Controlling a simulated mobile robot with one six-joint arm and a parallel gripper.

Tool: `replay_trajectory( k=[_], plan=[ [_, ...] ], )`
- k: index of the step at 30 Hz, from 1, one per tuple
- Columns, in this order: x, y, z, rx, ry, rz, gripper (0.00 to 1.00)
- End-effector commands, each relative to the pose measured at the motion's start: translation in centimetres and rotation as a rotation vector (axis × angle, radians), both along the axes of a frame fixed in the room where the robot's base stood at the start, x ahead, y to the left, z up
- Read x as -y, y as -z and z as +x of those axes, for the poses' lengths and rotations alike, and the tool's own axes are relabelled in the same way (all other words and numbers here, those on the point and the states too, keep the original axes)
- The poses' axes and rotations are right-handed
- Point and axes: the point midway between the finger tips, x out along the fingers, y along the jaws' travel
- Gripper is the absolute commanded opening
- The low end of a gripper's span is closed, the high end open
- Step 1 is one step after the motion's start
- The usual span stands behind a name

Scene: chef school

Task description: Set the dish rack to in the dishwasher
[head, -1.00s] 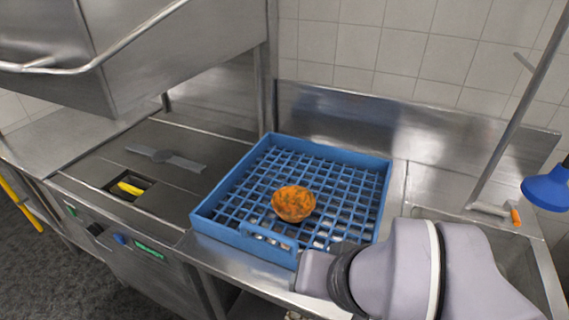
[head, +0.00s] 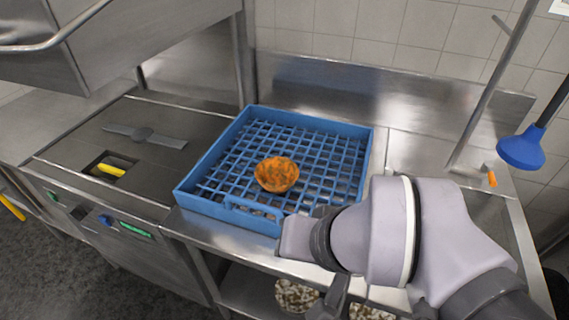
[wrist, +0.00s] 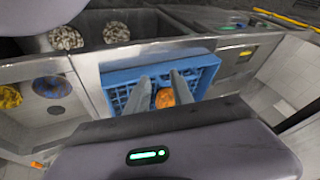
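The blue dish rack (head: 195,200) sits on the steel counter, just right of the dishwasher's bed. An orange speckled bowl (head: 277,174) is in the rack. The dishwasher hood (head: 150,45) is raised at upper left, above the open dark bed (head: 70,145) with its wash arm. My gripper (head: 335,305) is low in the head view, in front of the counter and apart from the rack, partly cut off. In the wrist view, the two fingers of my gripper (wrist: 160,82) are apart, pointing toward the rack (wrist: 120,76) and bowl (wrist: 165,97).
Speckled bowls (head: 297,296) stand on a shelf under the counter. A sink (head: 490,225) lies to the right, with a steel pole and a blue sprayer head (head: 521,148) near it. A raised splashback and tiled wall close off the back. The dishwasher bed is free of racks.

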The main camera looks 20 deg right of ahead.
Motion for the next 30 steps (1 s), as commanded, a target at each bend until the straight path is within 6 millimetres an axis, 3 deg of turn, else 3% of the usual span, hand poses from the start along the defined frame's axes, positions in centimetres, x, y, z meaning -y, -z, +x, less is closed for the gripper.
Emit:
replay_trajectory(
  k=[8,10,12,16,20,24,27,30],
  plan=[
    [0.0,0.0,0.0,0.0,0.0,0.0,0.28],
    [0.0,0.0,0.0,-0.009,0.008,0.006,0.38],
    [0.2,0.5,0.4,-0.081,0.077,0.056,0.38],
    [0.8,2.4,2.6,-0.442,0.449,0.326,0.38],
    [2.4,4.4,6.8,-0.895,0.95,0.71,0.38],
    [6.6,6.8,12.0,-1.347,1.386,1.111,0.38],
    [10.0,8.5,14.5,-1.595,1.568,1.331,0.38],
    [12.3,9.6,15.7,-1.742,1.649,1.458,0.38]
  ],
)
